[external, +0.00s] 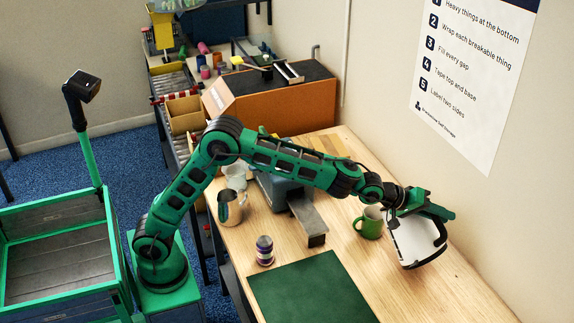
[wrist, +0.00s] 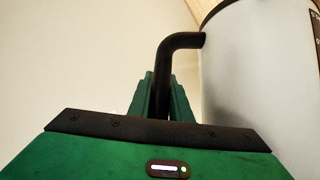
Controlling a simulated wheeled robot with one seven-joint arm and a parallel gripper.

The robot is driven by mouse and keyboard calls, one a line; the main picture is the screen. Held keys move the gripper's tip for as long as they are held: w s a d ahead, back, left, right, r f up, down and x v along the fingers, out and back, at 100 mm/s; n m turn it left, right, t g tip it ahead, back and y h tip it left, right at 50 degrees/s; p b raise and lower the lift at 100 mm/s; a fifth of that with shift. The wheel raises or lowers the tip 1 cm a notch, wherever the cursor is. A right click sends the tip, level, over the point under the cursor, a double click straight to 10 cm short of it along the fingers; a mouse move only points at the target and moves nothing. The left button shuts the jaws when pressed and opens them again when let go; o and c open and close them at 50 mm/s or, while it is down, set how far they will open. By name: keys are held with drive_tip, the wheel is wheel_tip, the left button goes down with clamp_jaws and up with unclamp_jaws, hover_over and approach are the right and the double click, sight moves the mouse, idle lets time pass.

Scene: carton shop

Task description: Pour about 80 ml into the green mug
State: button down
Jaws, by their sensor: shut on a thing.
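The green mug (external: 368,225) stands on the wooden table, right of the middle in the external view. A large white container (external: 418,241) with a black handle is just right of the mug and appears tilted. My gripper (external: 426,212) is shut on the container's black handle. In the wrist view, my green fingers (wrist: 163,95) close around that handle (wrist: 180,42), and the white container wall (wrist: 255,80) fills the right side. Whether liquid is leaving the container cannot be seen. The mug's inside is mostly hidden, and the mug is not in the wrist view.
A purple-banded jar (external: 264,251) and a dark green mat (external: 312,289) are at the table's front. A metal jug (external: 230,210) and a pale jug (external: 235,177) stand at the left edge. A grey device with a ramp (external: 309,220) is left of the mug. A wall is close behind.

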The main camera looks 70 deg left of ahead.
drive_tip(key=shift+s+a+r+n+t+h, duration=0.15)
drive_tip(key=shift+a+r+n+t+h, duration=0.2)
drive_tip(key=shift+a+r, duration=0.25)
drive_tip(key=shift+s+a+r+n+t+h, duration=0.15)
drive_tip(key=shift+a+r+n+t+h, duration=0.2)
drive_tip(key=shift+a, duration=0.3)
drive_tip(key=shift+s+a+r+n+t+h, duration=0.2)
drive_tip(key=shift+a+r+n+h, duration=0.1)
drive_tip(key=shift+a+r, duration=0.4)
drive_tip(key=shift+s+a+r+n+t+h, duration=0.2)
drive_tip(key=shift+a+r+h, duration=0.1)
drive_tip(key=shift+a+r, duration=0.35)
drive_tip(key=shift+n+t+h, duration=0.4)
drive_tip(key=shift+n+t, duration=0.1)
drive_tip(key=shift+n, duration=0.2)
drive_tip(key=shift+s+a+r, duration=0.2)
drive_tip(key=shift+a+r, duration=0.2)
drive_tip(key=shift+a, duration=0.3)
drive_tip(key=shift+s+a+r, duration=0.2)
drive_tip(key=shift+a+r, duration=0.2)
drive_tip(key=shift+a, duration=0.35)
drive_tip(key=shift+s+a+r, duration=0.2)
drive_tip(key=shift+a+r, duration=0.2)
drive_tip(key=shift+a, duration=0.3)
drive_tip(key=shift+a+r, duration=0.15)
drive_tip(key=shift+a, duration=0.1)
